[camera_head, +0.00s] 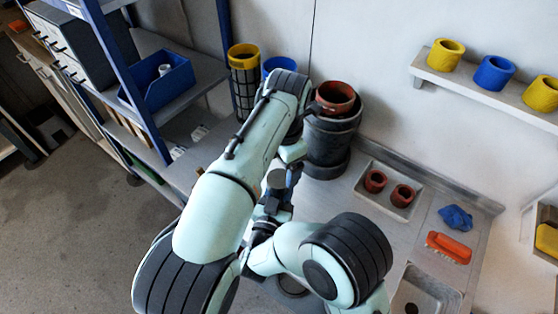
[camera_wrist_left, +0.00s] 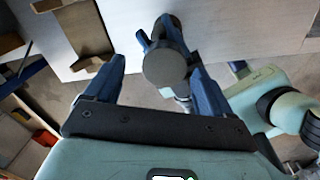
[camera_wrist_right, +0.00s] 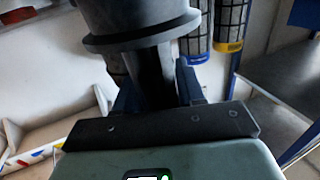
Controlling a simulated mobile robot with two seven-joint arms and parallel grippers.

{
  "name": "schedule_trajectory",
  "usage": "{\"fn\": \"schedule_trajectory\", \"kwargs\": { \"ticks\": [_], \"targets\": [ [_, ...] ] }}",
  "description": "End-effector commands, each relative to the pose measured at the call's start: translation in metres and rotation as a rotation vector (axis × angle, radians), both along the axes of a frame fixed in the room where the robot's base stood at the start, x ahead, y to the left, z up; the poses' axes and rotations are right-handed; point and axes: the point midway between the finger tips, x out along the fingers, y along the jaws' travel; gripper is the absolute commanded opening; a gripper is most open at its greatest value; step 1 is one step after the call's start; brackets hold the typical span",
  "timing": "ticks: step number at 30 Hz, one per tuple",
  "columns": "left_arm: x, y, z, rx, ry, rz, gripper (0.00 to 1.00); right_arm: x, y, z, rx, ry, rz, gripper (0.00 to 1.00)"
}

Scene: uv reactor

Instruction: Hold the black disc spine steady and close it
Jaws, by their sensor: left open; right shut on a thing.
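The black disc spine (camera_wrist_right: 140,22) shows in the right wrist view as a dark cylinder with a wide flange and a narrower stem. My right gripper (camera_wrist_right: 152,78) is shut on that stem. In the left wrist view, a round dark grey end (camera_wrist_left: 167,66) lies between the spread blue fingers of my left gripper (camera_wrist_left: 155,66), with a gap on the left side. Whether the right finger touches it I cannot tell. In the head view, my left gripper (camera_head: 289,176) points down beside the small dark round top (camera_head: 276,180); my arms hide much of the spine.
A black round vessel (camera_head: 326,143) with an orange-brown ring (camera_head: 336,96) stands behind my arms on the bench. A blue bin (camera_head: 160,82) is on the left shelf.

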Motion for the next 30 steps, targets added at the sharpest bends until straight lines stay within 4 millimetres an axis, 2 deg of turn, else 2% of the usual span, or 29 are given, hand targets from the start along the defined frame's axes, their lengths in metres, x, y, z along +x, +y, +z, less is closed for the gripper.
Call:
{"fn": "schedule_trajectory", "kwargs": {
  "ticks": [6, 10, 16, 21, 27, 30],
  "targets": [
    [0.037, -0.034, 0.01, 0.142, -0.212, -0.359, 0.83, 0.0, 0.0, 0.0, 0.0, 0.0, 0.001, 0.0],
    [0.049, -0.047, 0.015, 0.198, -0.256, -0.602, 0.83, 0.0, 0.0, 0.0, 0.0, 0.0, 0.001, 0.0],
    [0.033, -0.035, 0.008, 0.168, -0.106, -0.954, 0.83, 0.0, 0.0, 0.0, 0.0, 0.0, 0.0, 0.0],
    [0.014, -0.018, 0.014, 0.101, 0.004, -1.246, 0.83, 0.0, 0.0, 0.0, 0.0, 0.0, 0.0, 0.0],
    [-0.002, -0.001, 0.028, 0.039, 0.059, -1.492, 0.83, 0.0, 0.0, 0.0, 0.0, 0.0, 0.001, 0.0],
    [-0.006, 0.004, 0.032, 0.022, 0.069, -1.56, 0.83, 0.0, 0.0, 0.0, 0.0, 0.0, 0.001, 0.0]
  ]
}}
